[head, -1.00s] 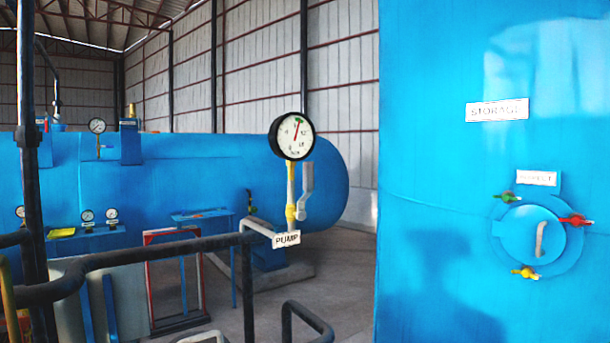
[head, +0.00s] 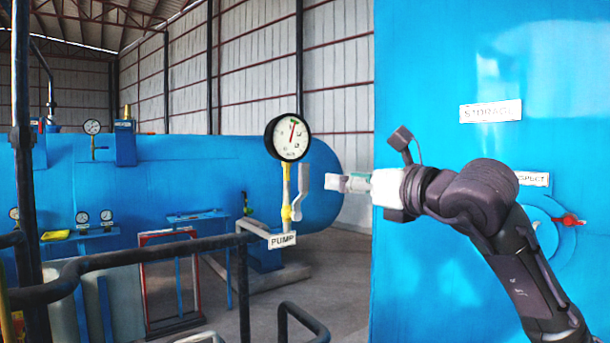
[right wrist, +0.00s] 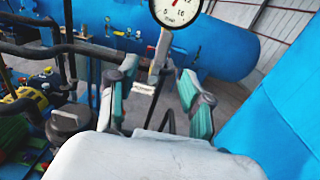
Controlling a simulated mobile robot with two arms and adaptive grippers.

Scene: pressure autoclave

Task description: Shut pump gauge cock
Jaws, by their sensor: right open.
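The pump gauge (head: 289,138) is a round white dial with a black rim, on a thin stem above the PUMP label (head: 282,241). Below the dial, the cock's yellow body (head: 287,213) sits on the stem. Its grey lever (head: 303,183) stands upright along the stem's right side. The gauge also shows at the top of the right wrist view (right wrist: 178,8). My right gripper (head: 336,183) is open and empty, right of the lever at about its height. In the right wrist view its fingers (right wrist: 158,75) are spread, with the stem between and beyond them. My left gripper is not in view.
Dark pipe railings (head: 150,262) run in front of and below the gauge. A large blue storage vessel (head: 425,290) fills the right side, behind my arm. A long blue horizontal vessel (head: 180,180) lies behind the gauge. The air between gripper and lever looks clear.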

